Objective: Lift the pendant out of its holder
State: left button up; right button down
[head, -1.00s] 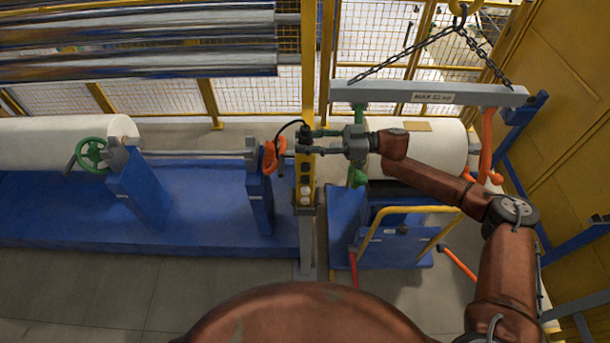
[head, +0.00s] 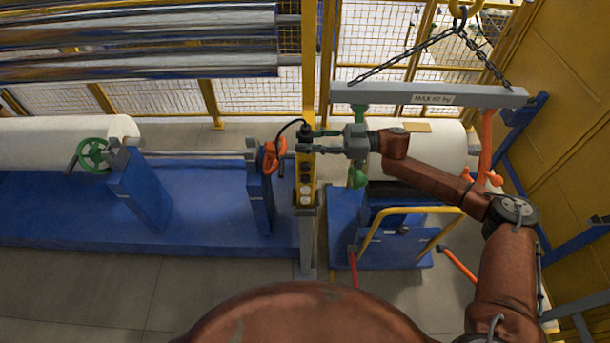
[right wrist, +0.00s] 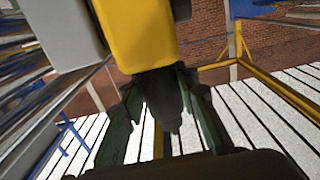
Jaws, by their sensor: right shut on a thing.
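The pendant (head: 306,172) is a slim yellow control box with dark and pale buttons, upright in the middle of the head view. Its black cable arcs from the top. Its lower end is at the grey holder (head: 306,212) on a post; how deep it sits is hard to tell. My right gripper (head: 306,141) reaches in from the right and is shut on the pendant's dark upper end. In the right wrist view the dark fingers (right wrist: 162,115) lie either side of that dark end, below the yellow body (right wrist: 140,35). My left gripper is not in view.
A grey lifting beam (head: 430,94) hangs on chains above a white roll (head: 440,150) at the right. An orange handle (head: 274,155) and blue stand (head: 259,200) are close left of the pendant. A blue cart with a yellow handle (head: 410,209) stands at the lower right.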

jog(key=shift+r+p, duration=3.55)
jog(key=shift+r, duration=1.65)
jog(key=shift+s+d+f, duration=0.1)
jog(key=shift+s+d, duration=0.05)
jog(key=shift+s, duration=0.1)
jog(key=s+d, duration=0.5)
jog(key=s, duration=0.4)
jog(key=shift+s+d, duration=0.3)
jog(key=shift+d, duration=0.05)
